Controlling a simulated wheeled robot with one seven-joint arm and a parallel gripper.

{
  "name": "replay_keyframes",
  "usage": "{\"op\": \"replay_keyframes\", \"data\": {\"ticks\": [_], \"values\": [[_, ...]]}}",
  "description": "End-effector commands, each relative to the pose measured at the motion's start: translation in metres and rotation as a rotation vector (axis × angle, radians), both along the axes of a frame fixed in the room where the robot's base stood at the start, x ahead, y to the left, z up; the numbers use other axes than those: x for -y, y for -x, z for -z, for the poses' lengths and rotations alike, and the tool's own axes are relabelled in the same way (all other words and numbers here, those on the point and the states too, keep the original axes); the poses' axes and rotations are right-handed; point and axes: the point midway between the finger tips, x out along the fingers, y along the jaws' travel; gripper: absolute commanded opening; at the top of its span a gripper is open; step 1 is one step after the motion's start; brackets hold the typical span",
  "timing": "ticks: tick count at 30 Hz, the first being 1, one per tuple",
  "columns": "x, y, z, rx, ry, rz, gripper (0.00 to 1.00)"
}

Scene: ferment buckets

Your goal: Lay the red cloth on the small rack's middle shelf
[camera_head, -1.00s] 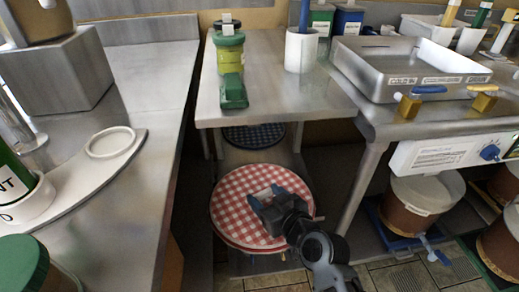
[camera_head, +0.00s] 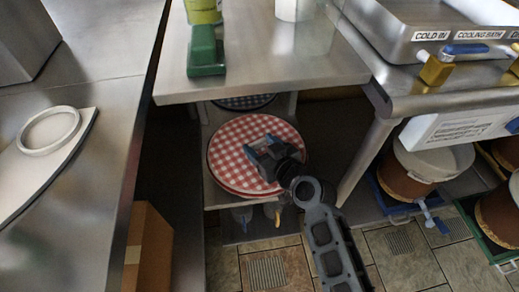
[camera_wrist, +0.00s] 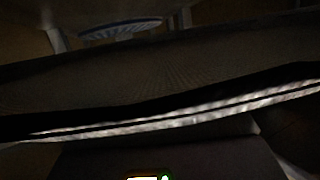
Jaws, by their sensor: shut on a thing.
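The red-and-white checked round cloth (camera_head: 235,145) is at the small rack in the head view, below the steel top and over a shelf board (camera_head: 240,201). A second red edge shows just beneath its lower left rim. My gripper (camera_head: 261,151) is at the cloth's right part, shut on it. The fingertips are hard to make out there. In the wrist view a dark sheet with a pale striped edge (camera_wrist: 190,115) crosses close to the camera; I cannot tell whether it is the cloth. Whether the cloth rests on the shelf or hovers over it is unclear.
A blue checked round piece (camera_head: 245,102) lies farther back in the rack, also in the wrist view (camera_wrist: 120,30). Small vessels (camera_head: 243,214) hang or stand under the shelf board. A cardboard box (camera_head: 148,248) is at left. A lidded brown bucket (camera_head: 425,178) stands at right.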

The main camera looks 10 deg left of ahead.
Motion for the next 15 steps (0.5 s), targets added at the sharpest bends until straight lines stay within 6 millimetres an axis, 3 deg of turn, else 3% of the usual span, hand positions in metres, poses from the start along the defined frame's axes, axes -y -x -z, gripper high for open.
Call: {"op": "replay_keyframes", "data": {"ticks": [10, 15], "values": [[0.000, 0.000, 0.042, 0.000, 0.000, 0.000, 0.32], [0.000, 0.000, 0.050, 0.001, -0.001, 0.000, 0.32]]}}
